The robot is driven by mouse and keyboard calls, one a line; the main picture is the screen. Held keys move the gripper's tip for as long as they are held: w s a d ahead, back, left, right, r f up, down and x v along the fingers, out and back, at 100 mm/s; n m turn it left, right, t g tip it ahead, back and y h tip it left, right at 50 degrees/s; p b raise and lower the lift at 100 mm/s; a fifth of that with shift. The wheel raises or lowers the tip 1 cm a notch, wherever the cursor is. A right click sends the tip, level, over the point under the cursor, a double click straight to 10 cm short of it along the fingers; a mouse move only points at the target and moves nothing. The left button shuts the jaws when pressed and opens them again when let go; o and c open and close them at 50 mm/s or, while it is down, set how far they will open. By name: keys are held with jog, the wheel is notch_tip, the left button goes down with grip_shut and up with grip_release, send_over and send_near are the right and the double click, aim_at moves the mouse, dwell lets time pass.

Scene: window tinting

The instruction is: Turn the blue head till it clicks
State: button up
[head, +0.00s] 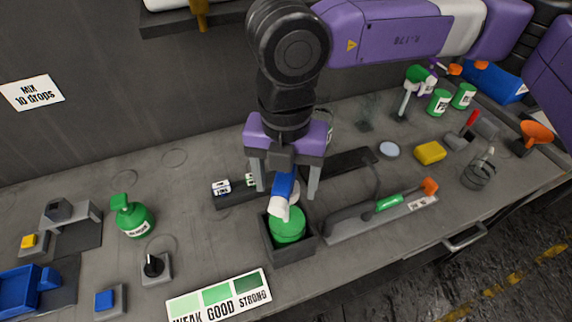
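The blue head (284,186) has a white nozzle (281,208) that points toward the front of the bench. It sits over a green bottle (288,226) held in a dark square box (291,252). I cannot tell whether the head is fully seated on the bottle. My gripper (285,187) points down from above, with one finger on each side of the blue head. The fingers look apart, with a gap showing between each and the head. The gripper hides the back of the head.
Small labelled bottles (221,188) stand in a rack just behind left. A green spray bottle (134,218) and a black knob (153,265) are left. A colour strip (219,295) lies in front. A long grey tool holder (380,217) with a green-handled tool is right.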

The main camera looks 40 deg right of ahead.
jog(key=shift+f, duration=0.15)
jog(key=shift+c, duration=0.4)
jog(key=c, duration=1.4)
jog(key=shift+f+m+b, duration=0.1)
jog(key=shift+m+b, duration=0.3)
jog(key=shift+b, duration=0.15)
jog(key=shift+m+b, duration=2)
jog(key=shift+m, duration=0.2)
jog(key=o, duration=1.5)
jog(key=shift+c, duration=0.2)
